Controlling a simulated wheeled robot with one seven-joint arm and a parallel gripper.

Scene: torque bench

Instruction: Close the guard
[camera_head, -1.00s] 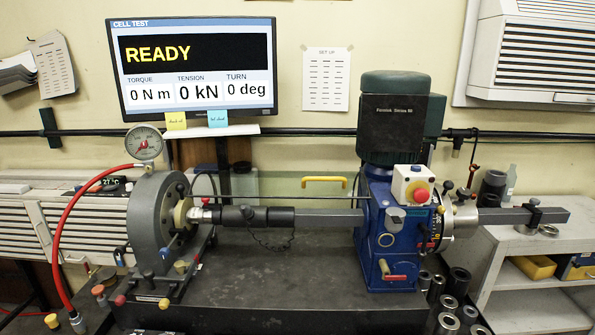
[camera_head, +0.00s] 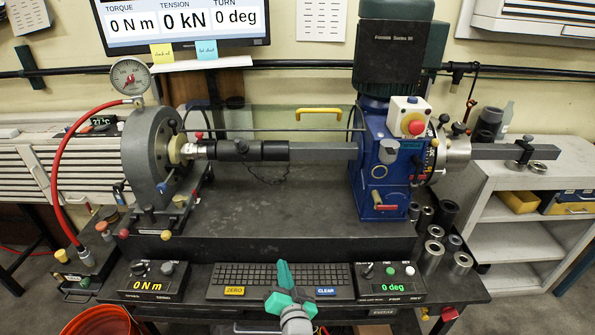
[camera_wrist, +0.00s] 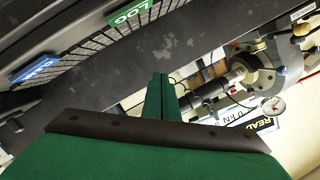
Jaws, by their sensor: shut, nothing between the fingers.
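The guard (camera_head: 260,119) is a clear panel with a dark frame and a yellow handle (camera_head: 319,112). In the head view it stands behind the shaft (camera_head: 320,151), which lies uncovered in front of it. My green gripper (camera_head: 283,266) is in front of the bench, over the front edge of the keyboard, well apart from the guard and handle. Its fingers also show in the wrist view (camera_wrist: 160,78), pressed together and empty. I cannot make out the guard clearly in the wrist view.
The blue gearbox (camera_head: 382,175) stands right of the shaft and the grey ring housing (camera_head: 147,165) left of it. A red hose and gauge (camera_head: 131,77) rise at the left. The keyboard (camera_head: 280,282) and two control boxes line the front. The dark bed (camera_head: 280,205) is mostly clear.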

